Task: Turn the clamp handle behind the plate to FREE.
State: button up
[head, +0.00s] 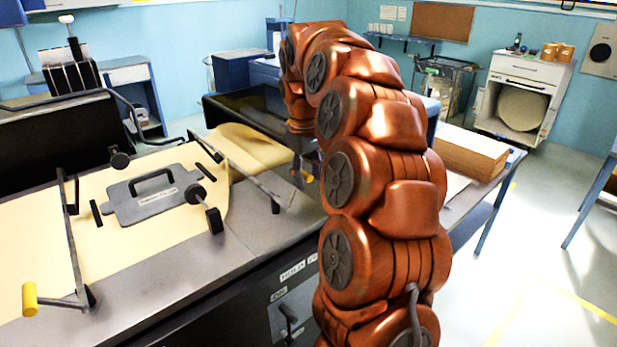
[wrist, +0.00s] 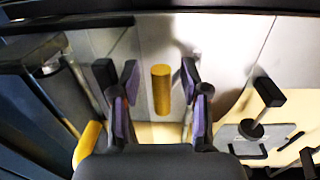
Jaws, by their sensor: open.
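The grey plate (head: 142,205) with a black grip lies on the kraft sheet in the head view. It also shows at the lower right of the wrist view (wrist: 234,131). In the wrist view, a yellow cylindrical handle (wrist: 161,90) stands between the purple-padded fingers of my gripper (wrist: 160,82). The gripper is open, with a gap on each side of the handle. In the head view a small yellow part (head: 308,178) shows below my gripper, which my arm mostly hides. I cannot read the handle's marked position.
Another yellow handle (head: 29,299) sits on a crank at the bench's front left. Black clamp knobs (head: 215,220) and thin metal bars surround the plate. A HOLD label (head: 292,271) is on the bench front above a black lever (head: 288,316).

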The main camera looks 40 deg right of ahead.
jog(key=shift+a+r, duration=0.15)
jog(key=shift+r, duration=1.5)
jog(key=shift+a+r, duration=0.1)
jog(key=shift+r, duration=1.55)
jog(key=shift+c, duration=0.4)
